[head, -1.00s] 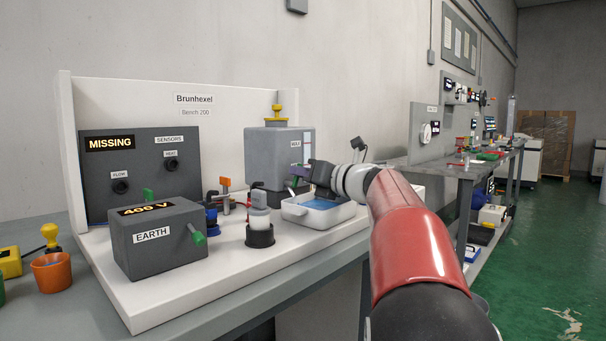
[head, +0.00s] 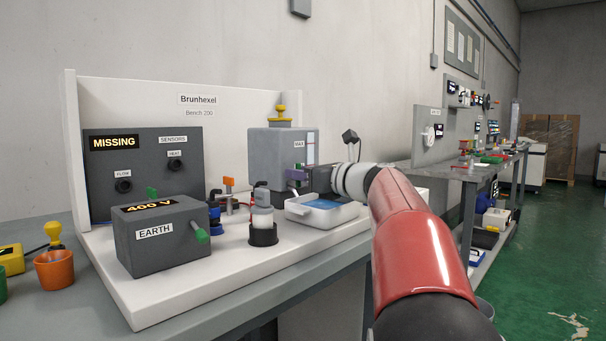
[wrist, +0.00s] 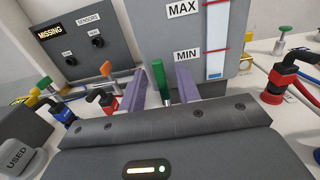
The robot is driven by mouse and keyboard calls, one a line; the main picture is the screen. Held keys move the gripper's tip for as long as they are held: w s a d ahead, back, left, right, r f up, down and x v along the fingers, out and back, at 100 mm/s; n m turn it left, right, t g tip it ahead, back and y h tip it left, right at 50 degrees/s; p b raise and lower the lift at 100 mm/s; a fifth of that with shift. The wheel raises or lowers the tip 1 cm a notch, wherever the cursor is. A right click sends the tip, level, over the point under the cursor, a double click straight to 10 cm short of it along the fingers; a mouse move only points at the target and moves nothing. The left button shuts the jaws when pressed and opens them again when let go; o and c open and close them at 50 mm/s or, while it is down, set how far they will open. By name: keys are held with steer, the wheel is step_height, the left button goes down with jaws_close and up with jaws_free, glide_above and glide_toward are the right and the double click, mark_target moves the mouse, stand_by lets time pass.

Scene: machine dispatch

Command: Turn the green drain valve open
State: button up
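The green drain valve handle (wrist: 159,82) stands upright in the wrist view, low in front of the grey tank (wrist: 195,48). My gripper (wrist: 160,88) is open, with one purple finger on each side of the handle. A narrow gap shows between the handle and each finger, so it is straddled, not clamped. The handle's foot meets the edge of my gripper's body in that view. In the head view my gripper (head: 297,174) is at the tank's lower front, above a white tray (head: 325,219) of blue liquid; the handle is not clearly visible there.
An orange-handled valve (head: 228,183) is further left. The grey EARTH box (head: 160,240) has its own green lever (head: 201,234). A white cylinder on a black base (head: 263,232) stands near the tray.

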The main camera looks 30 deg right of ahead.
steer(key=v, duration=0.8)
steer(key=shift+b, duration=0.4)
steer(key=shift+w, duration=0.1)
